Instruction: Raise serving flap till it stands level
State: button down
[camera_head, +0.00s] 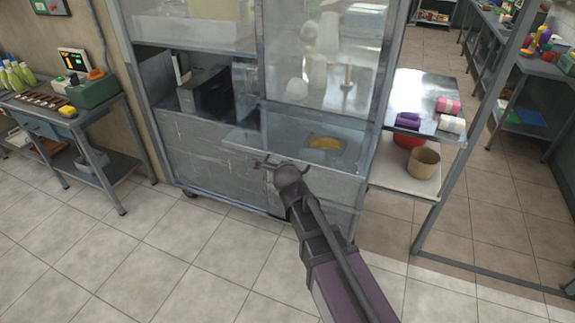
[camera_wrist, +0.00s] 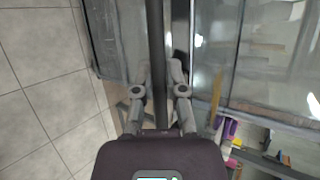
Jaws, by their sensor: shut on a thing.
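The serving flap (camera_head: 275,129) is a grey, shiny panel on the front of the metal press cart (camera_head: 205,145), below the glass case. It stands out from the cart front toward me; I cannot tell its exact tilt. My gripper (camera_head: 266,163) is at the flap's outer edge, near the middle. In the wrist view the flap's edge (camera_wrist: 156,40) shows as a dark bar running up between the two fingers of my gripper (camera_wrist: 158,82). The fingers are shut on this edge. Their tips partly hide the contact.
A yellow piece (camera_head: 325,143) shows at the flap's right part. A side shelf (camera_head: 430,88) with folded cloths and a basket (camera_head: 423,162) stands right of the cart. A table with bottles and a green box (camera_head: 93,90) is at left. The tiled floor in front is clear.

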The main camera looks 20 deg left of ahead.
jog(key=shift+a+r, duration=0.15)
jog(key=shift+r, duration=0.1)
jog(key=c, duration=0.7)
grip_release()
jog(key=shift+s+r, duration=0.15)
jog(key=shift+r, duration=0.05)
jog(key=shift+f, duration=0.15)
